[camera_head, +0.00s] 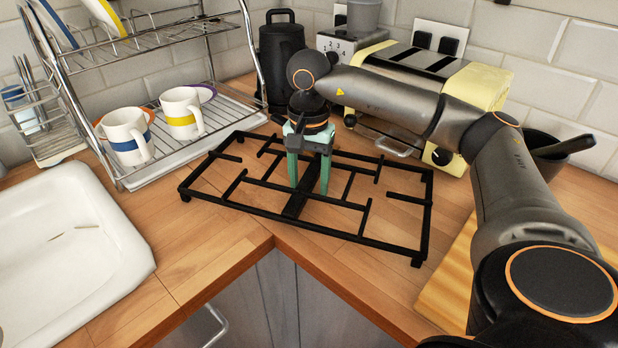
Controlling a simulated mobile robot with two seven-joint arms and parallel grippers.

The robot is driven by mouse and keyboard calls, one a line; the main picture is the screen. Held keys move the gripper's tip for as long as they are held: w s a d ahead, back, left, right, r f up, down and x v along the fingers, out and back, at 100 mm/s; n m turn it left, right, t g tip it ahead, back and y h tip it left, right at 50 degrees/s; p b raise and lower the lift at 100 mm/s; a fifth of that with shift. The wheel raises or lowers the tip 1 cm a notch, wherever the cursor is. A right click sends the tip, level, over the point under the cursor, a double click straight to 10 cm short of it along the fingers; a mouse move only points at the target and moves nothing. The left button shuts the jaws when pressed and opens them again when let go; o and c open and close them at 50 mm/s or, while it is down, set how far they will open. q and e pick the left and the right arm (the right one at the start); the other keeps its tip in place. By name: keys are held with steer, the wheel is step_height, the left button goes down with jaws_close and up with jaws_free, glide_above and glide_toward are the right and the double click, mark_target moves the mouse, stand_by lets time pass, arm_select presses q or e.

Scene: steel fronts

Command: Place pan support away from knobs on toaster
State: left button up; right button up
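The black pan support (400,197), a rectangular grate with inner bars, appears to lie flat on the wooden counter corner. The yellow toaster (482,86) stands behind it against the wall, with slots on top. Its dark round knob (441,156) on the front faces the pan support; another knob is partly hidden by my arm. My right gripper (309,188) points down over the middle of the pan support, its two green fingers apart, on either side of a thick central bar. I cannot tell whether the fingertips touch the support. My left gripper is not in view.
A dish rack (165,150) with mugs and plates stands at the left, close to the support's left end. A white sink (65,255) is at front left. A black kettle (280,55) is behind. A wooden board (445,290) and dark pan (550,155) are at right.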

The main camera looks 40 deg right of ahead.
mark_target(309, 176)
steer(key=shift+r, duration=0.3)
arm_select(q)
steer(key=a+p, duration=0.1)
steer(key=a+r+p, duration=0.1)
steer(key=p, duration=0.1)
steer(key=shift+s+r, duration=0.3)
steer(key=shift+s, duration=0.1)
arm_select(e)
step_height(309, 176, up, 12)
steer(key=shift+f, duration=0.15)
